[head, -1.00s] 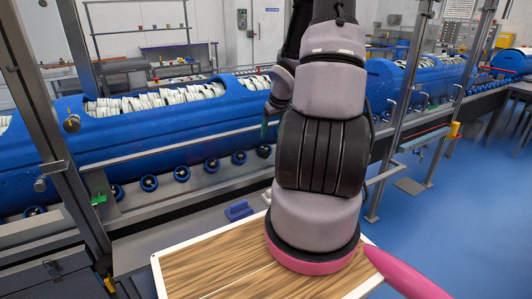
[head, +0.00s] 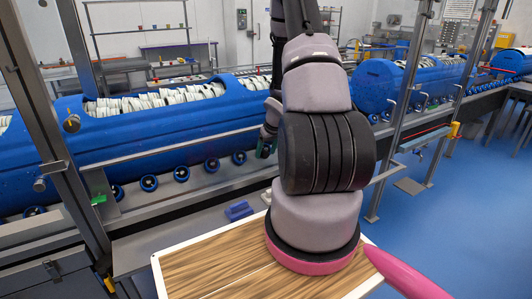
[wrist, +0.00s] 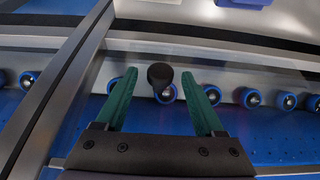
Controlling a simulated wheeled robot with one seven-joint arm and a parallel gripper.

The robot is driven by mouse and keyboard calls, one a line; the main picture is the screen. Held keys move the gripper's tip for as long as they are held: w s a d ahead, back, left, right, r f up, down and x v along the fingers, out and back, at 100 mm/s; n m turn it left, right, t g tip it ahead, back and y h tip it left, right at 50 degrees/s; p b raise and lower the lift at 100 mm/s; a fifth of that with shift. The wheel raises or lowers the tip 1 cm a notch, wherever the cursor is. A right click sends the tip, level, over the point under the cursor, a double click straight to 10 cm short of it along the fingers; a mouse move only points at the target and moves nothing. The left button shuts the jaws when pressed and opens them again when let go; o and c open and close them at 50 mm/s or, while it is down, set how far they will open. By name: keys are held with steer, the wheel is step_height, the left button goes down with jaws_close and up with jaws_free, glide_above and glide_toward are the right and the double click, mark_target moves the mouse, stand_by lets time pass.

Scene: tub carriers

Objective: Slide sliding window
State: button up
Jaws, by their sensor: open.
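The sliding window shows as a metal frame with an upright post (head: 58,150) at the left in the head view; I cannot clearly make out its pane. In the wrist view a metal bar (wrist: 68,85) runs diagonally at the left. A round black knob (wrist: 160,72) lies between the green fingertips in that view. My gripper (wrist: 159,80) is open, one finger on each side of the knob. Whether either finger touches it, I cannot tell. In the head view my gripper (head: 266,147) is small and partly hidden behind my arm.
Behind the frame stands a long blue conveyor machine (head: 160,135) with white items inside and several blue rollers (head: 181,173) along its lower side. A wooden board (head: 215,265) with a white rim is in front. A small blue block (head: 238,210) lies beyond it. Blue floor is open at right.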

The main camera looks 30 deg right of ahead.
steer(key=shift+w+f, duration=0.1)
steer(key=shift+f, duration=0.15)
jaws_close()
stand_by(1.4)
